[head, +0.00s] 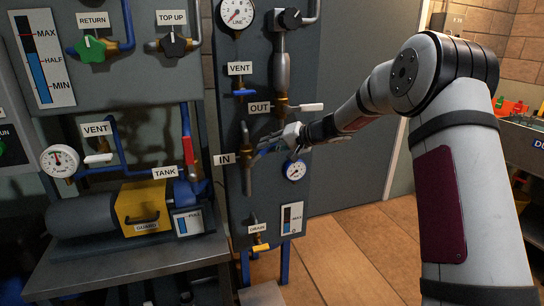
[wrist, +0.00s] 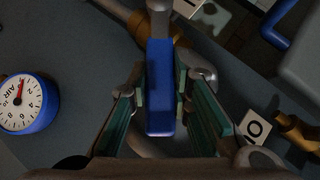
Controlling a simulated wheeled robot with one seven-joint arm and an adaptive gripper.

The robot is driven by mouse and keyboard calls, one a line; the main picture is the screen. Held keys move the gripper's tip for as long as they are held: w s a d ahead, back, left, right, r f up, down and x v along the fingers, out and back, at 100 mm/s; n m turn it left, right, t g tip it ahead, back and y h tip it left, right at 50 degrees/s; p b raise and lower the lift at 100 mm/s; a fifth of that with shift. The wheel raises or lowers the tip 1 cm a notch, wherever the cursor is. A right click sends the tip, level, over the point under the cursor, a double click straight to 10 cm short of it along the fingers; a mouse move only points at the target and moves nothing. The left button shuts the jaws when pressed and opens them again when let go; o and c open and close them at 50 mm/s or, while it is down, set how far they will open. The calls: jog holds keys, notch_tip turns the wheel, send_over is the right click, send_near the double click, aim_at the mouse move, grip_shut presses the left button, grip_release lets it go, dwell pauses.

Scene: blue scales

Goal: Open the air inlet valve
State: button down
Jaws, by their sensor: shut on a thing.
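The valve at the IN label (head: 224,159) sits on a vertical pipe (head: 247,176) on the grey panel. Its blue lever handle (wrist: 160,88) is between the teal-padded fingers of my gripper (wrist: 162,105), with the brass valve body (wrist: 158,20) just beyond it. My gripper is shut on this lever. In the head view my gripper (head: 276,144) reaches in from the right and hides much of the lever, so its exact angle is hard to tell there.
The air gauge (head: 295,171) sits close below my gripper. The white OUT lever (head: 306,107) is just above, and the blue VENT lever (head: 244,92) is higher. The yellow DRAIN lever (head: 261,248) is below. Open floor (head: 350,250) lies to the right.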

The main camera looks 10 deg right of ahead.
jog(key=shift+s+a+r+n+h, duration=0.1)
jog(key=shift+a+r+n+h, duration=0.65)
jog(key=shift+h, duration=0.35)
jog(key=shift+s+a+r+n+g+h+p, duration=0.1)
jog(key=shift+a+r+n+g+h+p, duration=0.2)
jog(key=shift+a+r+n+h+p, duration=0.45)
jog(key=a+h+p, duration=0.2)
jog(key=h+p, duration=0.1)
jog(key=p, duration=0.1)
jog(key=shift+s+r+n, duration=0.1)
jog(key=shift+n, duration=0.3)
jog(key=shift+a+n+h+p, duration=0.45)
jog(key=shift+h+p, duration=0.1)
jog(key=shift+p, duration=0.7)
jog(key=shift+a+f, duration=0.1)
jog(key=shift+f, duration=0.1)
jog(key=c, duration=1.4)
grip_release()
jog(key=shift+c, duration=0.2)
jog(key=v, duration=1.2)
jog(key=shift+a, duration=0.2)
